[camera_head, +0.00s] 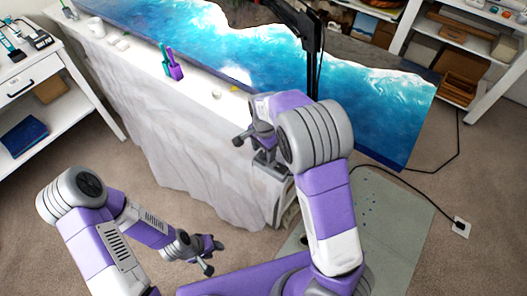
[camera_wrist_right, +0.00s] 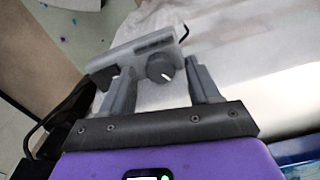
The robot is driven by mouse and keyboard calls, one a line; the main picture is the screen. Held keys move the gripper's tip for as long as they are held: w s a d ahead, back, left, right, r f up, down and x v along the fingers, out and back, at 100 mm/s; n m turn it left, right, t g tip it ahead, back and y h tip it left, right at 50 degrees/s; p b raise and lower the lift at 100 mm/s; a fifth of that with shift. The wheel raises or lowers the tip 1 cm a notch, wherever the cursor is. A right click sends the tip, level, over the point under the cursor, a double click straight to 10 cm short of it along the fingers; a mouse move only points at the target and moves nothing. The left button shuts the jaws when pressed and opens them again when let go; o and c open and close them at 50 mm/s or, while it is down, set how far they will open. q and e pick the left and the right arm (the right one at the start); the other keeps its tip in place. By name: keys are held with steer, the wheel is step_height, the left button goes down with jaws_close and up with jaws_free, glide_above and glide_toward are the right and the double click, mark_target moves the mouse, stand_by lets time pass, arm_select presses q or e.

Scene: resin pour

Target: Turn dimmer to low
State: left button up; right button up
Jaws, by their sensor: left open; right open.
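In the right wrist view a grey dimmer box (camera_wrist_right: 142,58) sits at the edge of a white-covered surface. Its round dark knob (camera_wrist_right: 160,67) carries a short white pointer line. My right gripper (camera_wrist_right: 161,72) is open, with one finger on each side of the knob; I cannot tell whether either touches it. In the head view my right gripper (camera_head: 258,150) is at the near right end of the draped table, and the dimmer cannot be made out there. My left gripper (camera_head: 205,256) is open and empty, low over the carpet.
The white-draped table (camera_head: 175,140) holds a blue resin slab (camera_head: 185,30), and purple and teal items (camera_head: 174,68) stand near its front edge. A black upright stand (camera_head: 312,60) rises behind my right arm. A white side table (camera_head: 55,90) is at left, shelves (camera_head: 470,60) at right.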

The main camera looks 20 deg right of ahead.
steer(key=shift+f, duration=0.35)
steer(key=c, duration=1)
steer(key=shift+c, duration=0.2)
